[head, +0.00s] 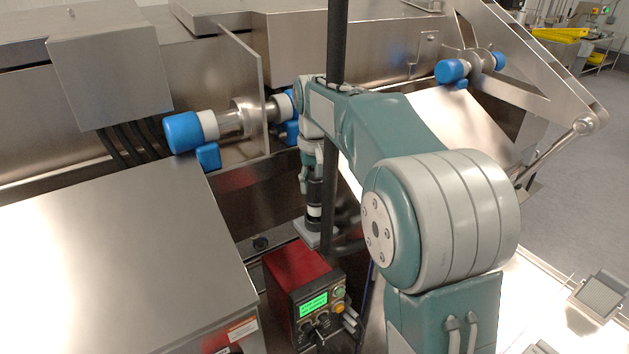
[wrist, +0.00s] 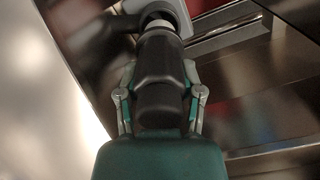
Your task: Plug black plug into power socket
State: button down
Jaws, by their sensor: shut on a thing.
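My gripper (head: 307,180) points down in the head view and is shut on the black plug (head: 314,194). In the wrist view my gripper (wrist: 160,78) has a finger on each side of the thick body of the black plug (wrist: 158,60). The far end of the plug meets a pale ring at a light grey block, which looks like the power socket (wrist: 176,10). This grey block also shows below the plug in the head view (head: 322,238). The plug is in line with the ring; how deep it sits is hidden.
A red box with a green display (head: 315,304) stands just below the socket. A dark vertical post (head: 335,60) passes close behind my arm. A metal cabinet (head: 110,270) fills the lower left. Blue-capped rollers (head: 184,132) stick out at the upper left.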

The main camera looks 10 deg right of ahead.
aim_at(316, 198)
jog(key=shift+f, duration=0.2)
dwell(0.7)
jog(key=shift+f, duration=1.65)
jog(key=shift+c, duration=0.8)
grip_release()
notch_tip(316, 198, up, 12)
jog(key=shift+f, duration=0.1)
